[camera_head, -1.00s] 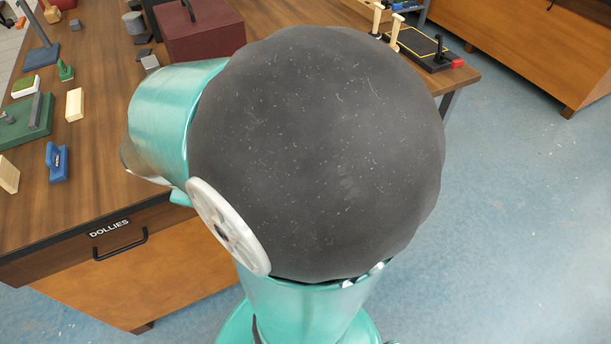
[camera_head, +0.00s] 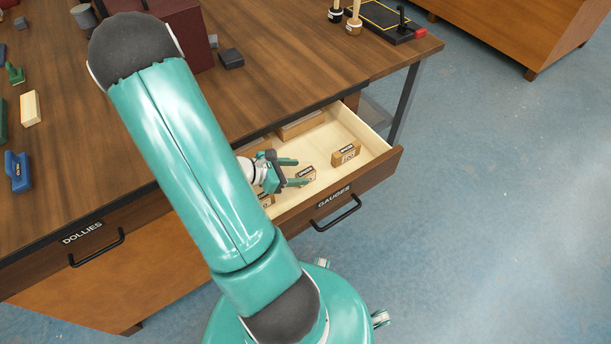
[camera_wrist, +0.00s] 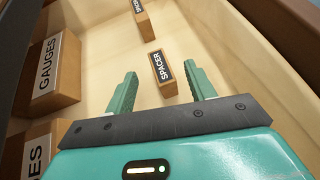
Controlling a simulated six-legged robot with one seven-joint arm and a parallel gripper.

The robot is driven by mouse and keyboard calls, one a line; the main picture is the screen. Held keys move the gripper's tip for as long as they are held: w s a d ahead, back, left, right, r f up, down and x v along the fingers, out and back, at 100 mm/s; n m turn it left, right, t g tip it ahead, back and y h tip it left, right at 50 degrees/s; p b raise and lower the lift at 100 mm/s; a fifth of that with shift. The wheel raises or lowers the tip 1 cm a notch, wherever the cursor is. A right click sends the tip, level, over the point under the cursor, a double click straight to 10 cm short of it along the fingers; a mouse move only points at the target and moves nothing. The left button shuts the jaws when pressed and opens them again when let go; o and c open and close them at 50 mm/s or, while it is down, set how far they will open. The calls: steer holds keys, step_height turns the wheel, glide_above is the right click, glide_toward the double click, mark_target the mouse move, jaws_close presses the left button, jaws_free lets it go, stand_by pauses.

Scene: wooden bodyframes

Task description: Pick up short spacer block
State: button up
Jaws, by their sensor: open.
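A small wooden block labelled SPACER (camera_wrist: 158,80) stands on the pale floor of the open drawer. In the wrist view it sits between and slightly beyond the fingertips of my gripper (camera_wrist: 163,85), nearer the right finger. My gripper is open and empty, with no clear contact on the block. In the head view my gripper (camera_head: 297,172) is low over the drawer, and the small block (camera_head: 308,174) shows at its fingertips. A second block (camera_wrist: 145,22), its label partly cut off, stands farther along in the wrist view. It appears as a labelled block (camera_head: 346,153) in the head view.
The drawer labelled GAUGES (camera_head: 372,177) is pulled out, its walls close around my gripper. Blocks labelled GAUGES (camera_wrist: 62,75) stand at the left in the wrist view. Another wooden block (camera_head: 300,124) lies at the drawer's back. The wooden bench top (camera_head: 270,85) rises behind.

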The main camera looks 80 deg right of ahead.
mark_target(304, 172)
steer(key=x, duration=0.5)
steer(key=shift+s+d+f, duration=0.15)
steer(key=shift+s+d, duration=0.1)
jaws_close()
